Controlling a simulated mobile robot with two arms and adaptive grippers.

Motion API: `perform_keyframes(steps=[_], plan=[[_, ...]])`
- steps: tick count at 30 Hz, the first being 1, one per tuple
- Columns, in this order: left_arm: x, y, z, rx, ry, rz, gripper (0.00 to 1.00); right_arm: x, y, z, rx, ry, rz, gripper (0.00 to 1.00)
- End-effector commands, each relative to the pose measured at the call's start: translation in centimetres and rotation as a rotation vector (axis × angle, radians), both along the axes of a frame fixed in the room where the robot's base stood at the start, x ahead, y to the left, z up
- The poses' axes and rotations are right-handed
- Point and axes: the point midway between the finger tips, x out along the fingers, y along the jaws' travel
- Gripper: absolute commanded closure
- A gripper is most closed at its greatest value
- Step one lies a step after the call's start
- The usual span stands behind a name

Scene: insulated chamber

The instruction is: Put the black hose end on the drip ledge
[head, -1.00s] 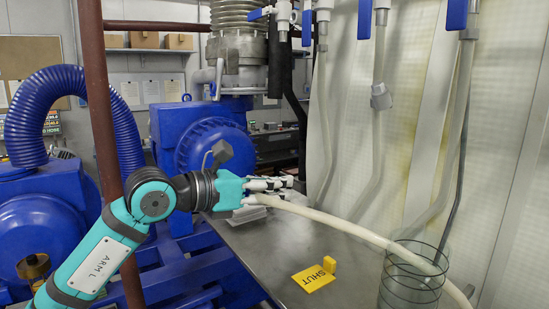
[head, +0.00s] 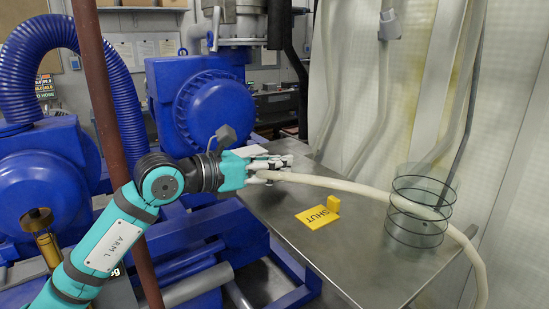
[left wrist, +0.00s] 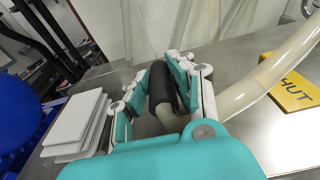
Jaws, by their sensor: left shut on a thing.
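My left gripper (head: 268,168) is shut on the black hose end (left wrist: 162,85), which shows between its fingers in the left wrist view. The fingers hide most of this end in the head view. I cannot tell for sure which surface is the drip ledge. My right gripper is not in view.
The wire cylinder (head: 421,222) is at the table's right. A stack of white plates (left wrist: 78,125) lies left of the gripper in the wrist view. A brown pole (head: 100,90) and blue machines (head: 205,105) stand left.

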Motion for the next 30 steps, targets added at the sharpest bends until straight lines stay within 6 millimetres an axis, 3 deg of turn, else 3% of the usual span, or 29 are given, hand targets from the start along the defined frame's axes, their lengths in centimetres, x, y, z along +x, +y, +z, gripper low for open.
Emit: perform_keyframes(steps=[8, 30], plan=[[0.0, 0.0, -0.4, 0.000, 0.000, 0.000, 1.00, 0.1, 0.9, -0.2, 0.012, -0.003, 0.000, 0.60], [0.0, 0.0, -1.5, 0.000, 0.000, 0.000, 1.00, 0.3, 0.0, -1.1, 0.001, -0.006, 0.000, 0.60]])
